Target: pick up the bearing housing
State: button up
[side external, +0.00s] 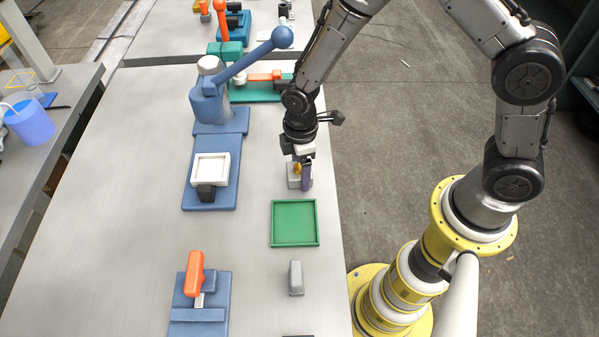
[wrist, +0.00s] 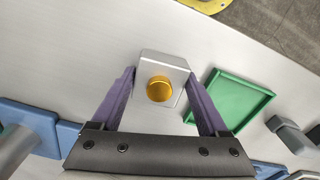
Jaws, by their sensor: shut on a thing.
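The bearing housing (side external: 293,184) is a light grey block with a round brass-coloured boss, near the right edge of the bench. In the wrist view the housing (wrist: 165,62) lies between the two purple fingers, with its brass boss (wrist: 159,89) facing the camera. My gripper (side external: 302,174) is shut on the housing, one finger at each side; it also shows in the wrist view (wrist: 160,80). The fingers partly hide the block in the side view. I cannot tell whether its underside touches the bench.
A green square tray (side external: 318,224) lies just in front of the housing, with a grey block (side external: 296,278) beyond it. A blue press (side external: 210,105) with a white-framed fixture (side external: 210,168) stands left. An orange-handled clamp (side external: 195,275) sits front left. Bare bench lies between.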

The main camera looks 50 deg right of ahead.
jog(key=c, duration=0.6)
jog(key=shift+r, duration=0.1)
jog(key=shift+w+r, duration=0.1)
jog(key=shift+r, duration=0.5)
jog(key=s+r, duration=0.1)
jog(key=r, duration=0.1)
jog(key=s+d+r, duration=0.1)
jog(key=s+r, duration=0.1)
jog(key=r, duration=0.1)
jog(key=s+r, duration=0.2)
jog(key=r, duration=0.1)
jog(key=shift+d, duration=0.35)
jog(key=s+d+r, duration=0.1)
jog(key=s, duration=0.1)
jog(key=s+d+r, duration=0.1)
jog(key=s, duration=0.2)
jog(key=s+d+r, duration=0.1)
jog(key=s, duration=0.2)
jog(key=shift+s+r, duration=0.2)
jog(key=shift+r, duration=0.1)
